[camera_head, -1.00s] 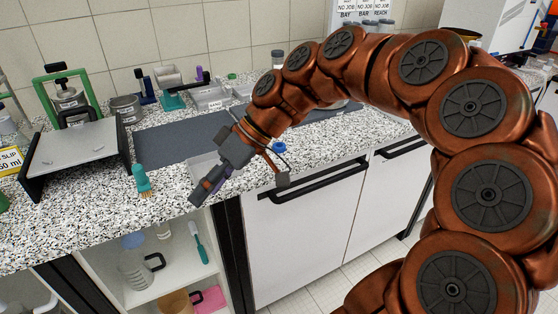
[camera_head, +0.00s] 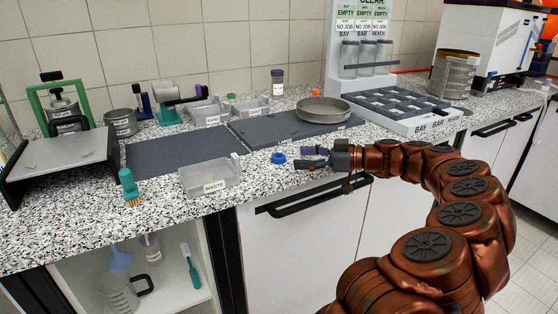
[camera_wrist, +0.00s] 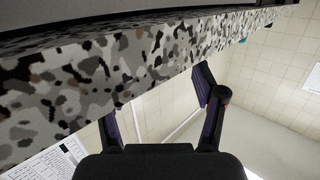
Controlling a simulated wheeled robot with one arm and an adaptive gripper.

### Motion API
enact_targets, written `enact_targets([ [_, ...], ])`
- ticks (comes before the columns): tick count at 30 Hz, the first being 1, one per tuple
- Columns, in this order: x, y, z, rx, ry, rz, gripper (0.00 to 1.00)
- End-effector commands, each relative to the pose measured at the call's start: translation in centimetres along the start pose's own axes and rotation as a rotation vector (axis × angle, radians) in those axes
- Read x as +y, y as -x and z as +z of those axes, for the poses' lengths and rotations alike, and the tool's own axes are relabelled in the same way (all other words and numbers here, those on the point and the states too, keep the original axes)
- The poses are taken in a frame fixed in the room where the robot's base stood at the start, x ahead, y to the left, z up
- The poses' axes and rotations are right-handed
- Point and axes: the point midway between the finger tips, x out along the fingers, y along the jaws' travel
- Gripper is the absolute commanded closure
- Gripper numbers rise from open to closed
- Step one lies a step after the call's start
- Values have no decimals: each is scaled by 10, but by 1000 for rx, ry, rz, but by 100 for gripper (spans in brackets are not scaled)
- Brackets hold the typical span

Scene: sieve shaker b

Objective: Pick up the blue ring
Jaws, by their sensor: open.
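The blue ring (camera_head: 278,158) lies on the speckled counter in the head view, just right of the waste tray and in front of the dark mat. My gripper (camera_head: 312,157) is to the right of the ring, pointing left toward it, with a gap between them. Its fingers are apart and hold nothing. In the wrist view my gripper (camera_wrist: 158,105) shows two spread fingers beside the speckled counter edge (camera_wrist: 120,75). The ring does not show in the wrist view.
The clear waste tray (camera_head: 212,176) and a teal brush (camera_head: 129,186) stand left of the ring. A sieve pan (camera_head: 323,109) rests on the right dark mat (camera_head: 262,130). A black handle (camera_head: 312,196) sticks out from the cabinet below my gripper.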

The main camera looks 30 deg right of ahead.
Motion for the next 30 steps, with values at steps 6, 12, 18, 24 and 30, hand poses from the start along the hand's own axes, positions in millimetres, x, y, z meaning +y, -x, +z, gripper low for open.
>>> enact_targets([
  [6, 3, -22, 0, -1, -2, 0, 31],
  [12, 4, -48, 0, -1, -1, 0, 31],
  [18, 4, -56, 0, 0, 0, 1, 31],
  [24, 4, -56, 0, 0, 0, 2, 36],
  [30, 4, -55, 0, -1, 0, 2, 57],
])
